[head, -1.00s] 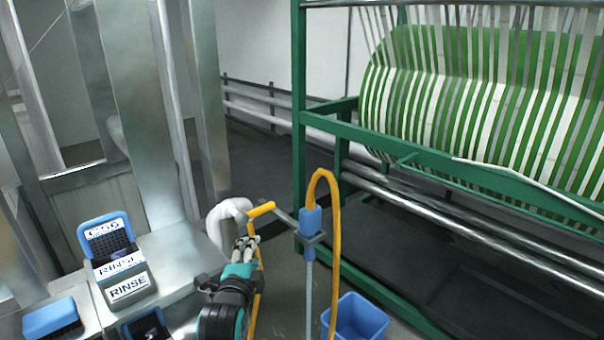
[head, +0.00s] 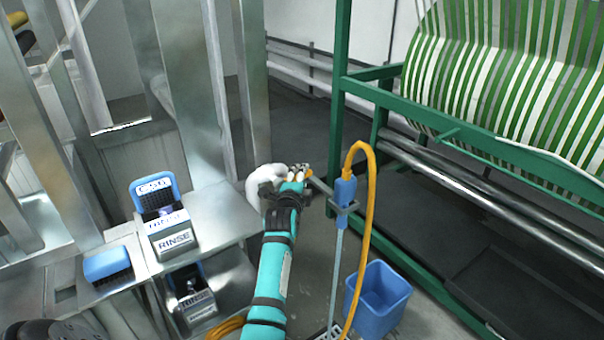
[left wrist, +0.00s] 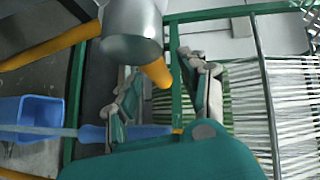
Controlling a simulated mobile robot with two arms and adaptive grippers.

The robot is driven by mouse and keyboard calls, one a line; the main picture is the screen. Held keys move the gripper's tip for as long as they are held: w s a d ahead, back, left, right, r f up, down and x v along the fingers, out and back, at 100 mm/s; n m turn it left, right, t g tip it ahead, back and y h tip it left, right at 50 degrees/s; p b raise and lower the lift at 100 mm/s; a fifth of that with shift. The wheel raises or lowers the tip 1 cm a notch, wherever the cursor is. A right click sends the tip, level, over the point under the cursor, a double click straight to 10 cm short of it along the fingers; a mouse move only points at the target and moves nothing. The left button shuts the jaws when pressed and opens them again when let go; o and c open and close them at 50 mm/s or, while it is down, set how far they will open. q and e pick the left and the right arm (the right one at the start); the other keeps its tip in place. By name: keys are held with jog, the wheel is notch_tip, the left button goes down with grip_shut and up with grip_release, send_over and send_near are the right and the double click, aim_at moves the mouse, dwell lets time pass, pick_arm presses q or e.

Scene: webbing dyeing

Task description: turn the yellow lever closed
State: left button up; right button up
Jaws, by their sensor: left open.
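The yellow lever shows in the left wrist view (left wrist: 157,74) as a short stub angled down from a grey metal cylinder (left wrist: 132,28). In the head view only a bit of yellow (head: 308,174) shows beside my gripper, which hides the rest. My left gripper (head: 298,172) is at the valve by the white pipe elbow (head: 262,186). In the left wrist view my left gripper (left wrist: 162,84) is open, one finger on each side of the lever's tip. I cannot tell whether either finger touches it. My right gripper is not in view.
A blue spray handle (head: 345,200) with a yellow hose (head: 369,200) hangs just right of the gripper. A blue bucket (head: 378,305) stands below. A green frame (head: 343,100) holds striped webbing on the right. Rinse-labelled bins (head: 170,235) stand on a metal bench at left.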

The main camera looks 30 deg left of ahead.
pick_arm(q)
jog(key=shift+x, duration=1.05)
grip_shut()
jog(key=shift+f, duration=0.1)
